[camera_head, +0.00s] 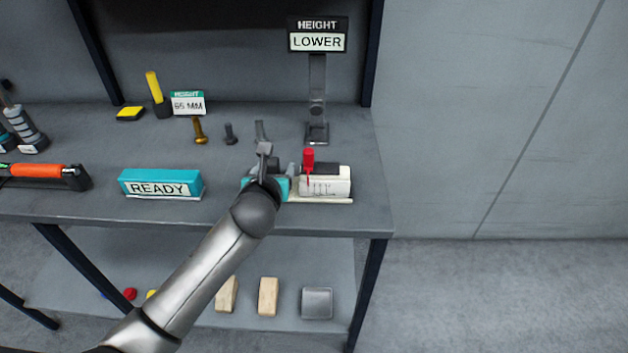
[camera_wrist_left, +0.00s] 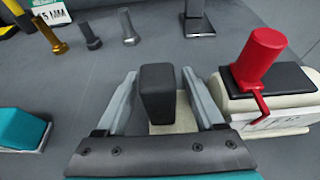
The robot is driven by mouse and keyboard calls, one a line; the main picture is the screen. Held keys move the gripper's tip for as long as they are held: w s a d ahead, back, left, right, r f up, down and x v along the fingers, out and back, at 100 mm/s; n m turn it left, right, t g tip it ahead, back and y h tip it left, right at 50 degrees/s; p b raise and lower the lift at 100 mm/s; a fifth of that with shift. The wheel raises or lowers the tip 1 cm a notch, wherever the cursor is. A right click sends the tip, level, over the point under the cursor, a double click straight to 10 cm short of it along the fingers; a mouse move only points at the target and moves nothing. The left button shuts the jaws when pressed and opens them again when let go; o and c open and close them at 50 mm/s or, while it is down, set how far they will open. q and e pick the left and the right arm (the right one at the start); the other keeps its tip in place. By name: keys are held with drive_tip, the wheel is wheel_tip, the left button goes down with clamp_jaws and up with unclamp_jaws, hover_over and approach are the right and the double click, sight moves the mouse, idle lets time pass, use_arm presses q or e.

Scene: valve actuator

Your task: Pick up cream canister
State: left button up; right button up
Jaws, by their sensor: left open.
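A cream canister-like body (camera_head: 340,182) with a dark top lies on a pale base plate near the bench's front right edge. A red handle (camera_head: 308,160) stands on it. The wrist view shows the cream body (camera_wrist_left: 235,104) and red handle (camera_wrist_left: 262,55) to the right of my fingers. My left gripper (camera_head: 275,160) is open, and in the wrist view its fingers (camera_wrist_left: 160,73) lie on either side of a dark upright block (camera_wrist_left: 157,100). Whether they touch it I cannot tell. My arm and gripper hide part of the plate. My right gripper is not in view.
A teal READY block (camera_head: 160,185) sits to the left on the grey bench (camera_head: 345,218). Several bolts, including a brass one (camera_head: 199,131), stand behind. A LOWER sign (camera_head: 317,42) rises on a post behind the cream body. Wooden blocks (camera_head: 268,297) lie on the lower shelf.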

use_arm(q)
drive_tip(key=shift+w+f, duration=0.1)
drive_tip(key=shift+w, duration=0.2)
drive_tip(key=shift+c, duration=0.3)
clamp_jaws()
idle(1.0)
